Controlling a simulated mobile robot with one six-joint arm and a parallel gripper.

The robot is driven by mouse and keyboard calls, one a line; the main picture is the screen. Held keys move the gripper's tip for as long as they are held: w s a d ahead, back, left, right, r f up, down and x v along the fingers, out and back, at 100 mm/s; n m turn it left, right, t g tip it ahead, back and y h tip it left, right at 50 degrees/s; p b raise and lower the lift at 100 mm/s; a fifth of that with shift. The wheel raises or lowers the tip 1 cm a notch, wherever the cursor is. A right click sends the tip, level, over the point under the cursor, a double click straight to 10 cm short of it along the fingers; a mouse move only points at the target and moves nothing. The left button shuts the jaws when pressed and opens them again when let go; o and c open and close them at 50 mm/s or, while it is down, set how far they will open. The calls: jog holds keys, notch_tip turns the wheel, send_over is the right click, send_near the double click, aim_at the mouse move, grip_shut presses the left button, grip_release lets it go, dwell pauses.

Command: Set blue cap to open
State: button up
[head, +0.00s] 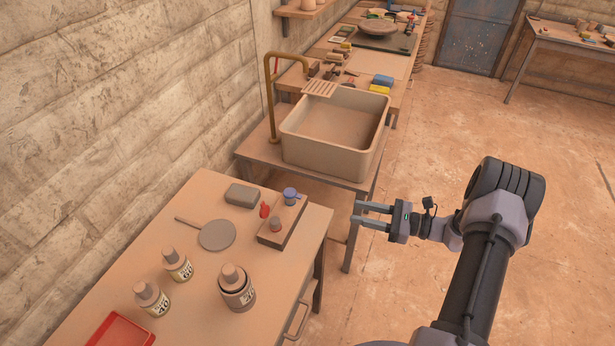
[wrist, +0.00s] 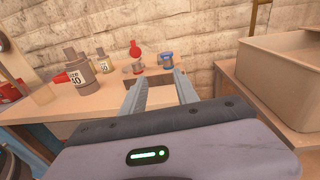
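The blue cap (head: 290,193) sits at the far end of a small brown block (head: 283,232) on the near table, close to the table's right edge. It also shows in the wrist view (wrist: 167,57), just beyond my fingertips. I cannot tell how it is set. My gripper (head: 358,213) is open and empty, in the air to the right of the table and apart from the cap. In the wrist view both fingers (wrist: 159,76) point toward the block and cap, with a clear gap between them.
A red piece (head: 264,210) and a grey knob (head: 275,224) stand close by the cap. A grey block (head: 242,195), a round paddle (head: 216,235) and several bottles share the table. A sink basin (head: 328,150) with a brass tap (head: 268,95) stands behind. The floor at right is clear.

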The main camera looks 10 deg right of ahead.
jog(key=d+f+m+t, duration=0.1)
jog(key=f, duration=0.1)
jog(key=b, duration=0.2)
send_near(296, 195)
jog(key=x, duration=0.6)
jog(key=shift+w+a, duration=0.15)
jog(key=shift+a, duration=0.1)
jog(key=shift+p, duration=0.3)
grip_shut()
